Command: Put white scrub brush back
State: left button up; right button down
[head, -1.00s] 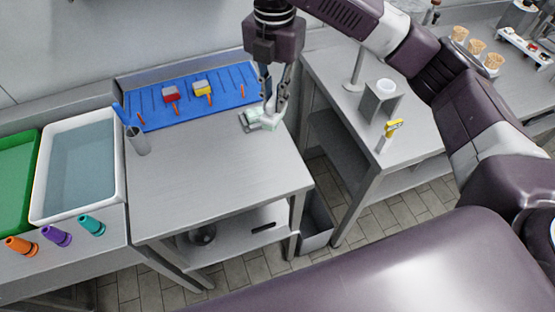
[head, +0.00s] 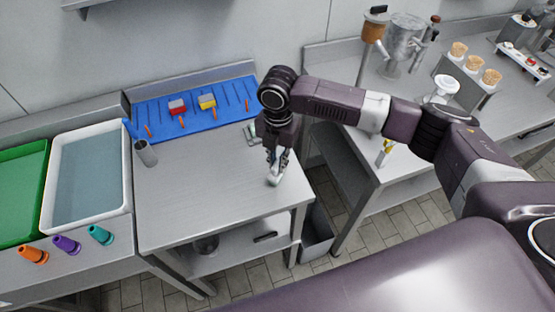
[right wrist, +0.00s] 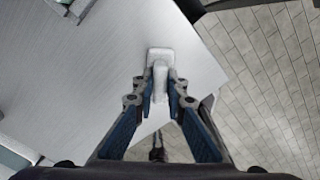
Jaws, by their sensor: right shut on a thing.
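The white scrub brush (right wrist: 160,63) is between the fingers of my right gripper (right wrist: 160,98) in the right wrist view. The gripper is shut on its handle, with the pale block beyond the fingertips. In the head view my right gripper (head: 278,166) points down over the right part of the steel table (head: 205,205), and the brush (head: 273,180) shows small at its tips. I cannot tell whether the brush touches the table. A blue rack (head: 215,101) at the table's back holds a red brush (head: 177,106) and a yellow brush (head: 207,102). My left gripper is out of view.
A small pale thing (head: 249,131) lies by the rack's right end. A white basin (head: 88,238) and green tray (head: 22,190) are farther left. A gap separates this table from the right counter (head: 370,165). The table's middle is clear.

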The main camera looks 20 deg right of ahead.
aim_at(277, 162)
jog(key=shift+f, duration=0.2)
jog(key=c, duration=2)
grip_release()
jog(key=shift+o, duration=0.2)
jog(key=shift+r, duration=0.1)
notch_tip(277, 162, up, 12)
jog(key=b, duration=0.3)
